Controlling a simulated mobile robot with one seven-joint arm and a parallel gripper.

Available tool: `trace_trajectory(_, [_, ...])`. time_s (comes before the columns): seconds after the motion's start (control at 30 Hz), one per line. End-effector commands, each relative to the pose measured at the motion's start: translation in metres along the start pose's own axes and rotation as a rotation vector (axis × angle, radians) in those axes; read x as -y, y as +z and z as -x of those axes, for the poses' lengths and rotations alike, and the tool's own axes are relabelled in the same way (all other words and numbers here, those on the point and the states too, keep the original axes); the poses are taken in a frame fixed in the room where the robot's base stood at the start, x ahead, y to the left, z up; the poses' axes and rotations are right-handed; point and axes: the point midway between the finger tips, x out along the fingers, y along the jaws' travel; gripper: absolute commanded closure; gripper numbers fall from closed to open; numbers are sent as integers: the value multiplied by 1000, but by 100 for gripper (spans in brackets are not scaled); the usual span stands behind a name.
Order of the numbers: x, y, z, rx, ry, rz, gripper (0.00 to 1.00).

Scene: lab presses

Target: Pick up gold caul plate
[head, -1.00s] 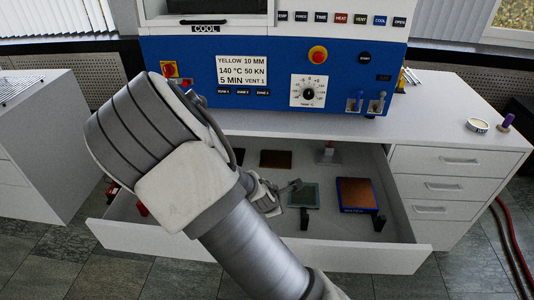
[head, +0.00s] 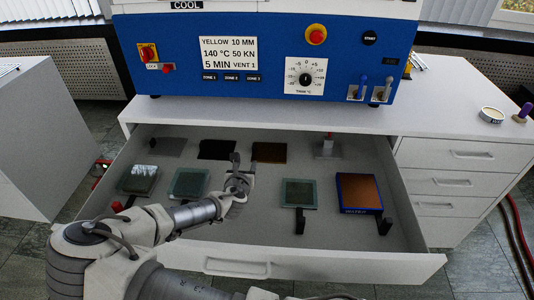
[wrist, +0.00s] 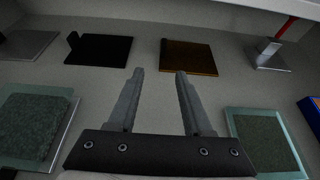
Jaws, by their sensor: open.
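A flat gold-brown plate, the gold caul plate (head: 269,153), lies in the back row of the open drawer. In the wrist view the gold caul plate (wrist: 189,57) lies beyond my fingertips, slightly right of centre. My gripper (head: 244,163) is over the drawer, in front of that plate and apart from it. In the wrist view my gripper (wrist: 160,73) shows two grey fingers spread apart with nothing between them.
A black plate (head: 216,150) lies left of the gold one, and a grey plate (head: 167,147) farther left. A metal block with a red handle (head: 328,147) stands right. Greenish plates (head: 298,193) and a blue-framed copper-coloured plate (head: 358,191) lie in front. The drawer wall (head: 290,265) edges the front.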

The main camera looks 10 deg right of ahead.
Motion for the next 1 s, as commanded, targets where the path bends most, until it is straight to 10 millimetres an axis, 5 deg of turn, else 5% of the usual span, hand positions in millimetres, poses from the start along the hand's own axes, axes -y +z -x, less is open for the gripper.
trace_trajectory(0.4, [1, -2, -78, -2, -2, -4, 50])
trace_trajectory(1.0, [8, -3, -136, -1, -2, -5, 50])
